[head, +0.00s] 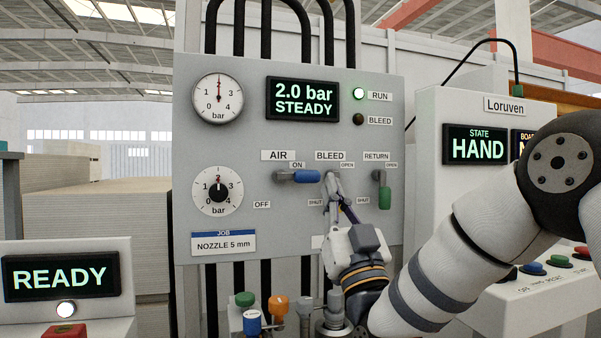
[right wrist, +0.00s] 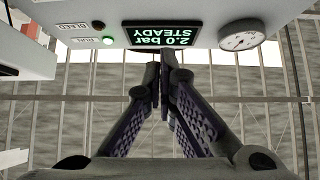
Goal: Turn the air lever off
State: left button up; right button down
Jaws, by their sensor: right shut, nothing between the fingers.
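The air lever (head: 298,177) is on the grey panel under the AIR label. Its blue handle lies level, pointing right, just below the ON label (head: 297,165); the OFF label (head: 262,204) is lower left. My right gripper (head: 336,196) is in front of the panel, right of and below the blue handle, by the grey bleed lever (head: 332,181). I cannot tell whether it touches that lever. In the right wrist view my right gripper (right wrist: 160,72) has its fingertips together, with nothing between them. The air lever is not visible there. My left gripper is not in view.
The display (head: 302,99) reads 2.0 bar STEADY, and the RUN lamp (head: 358,94) is lit green. The green return lever (head: 384,194) hangs down at the right. Coloured knobbed pieces (head: 252,320) stand below the panel. A console (head: 480,180) stands at the right.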

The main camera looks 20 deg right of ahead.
aim_at(296, 176)
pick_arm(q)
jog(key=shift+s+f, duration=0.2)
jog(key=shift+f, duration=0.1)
pick_arm(e)
jog(key=w+r, duration=0.4)
jog(key=w, duration=0.4)
jog(key=shift+w+a, duration=0.15)
jog(key=shift+w, duration=0.2)
jog(key=shift+f, duration=0.1)
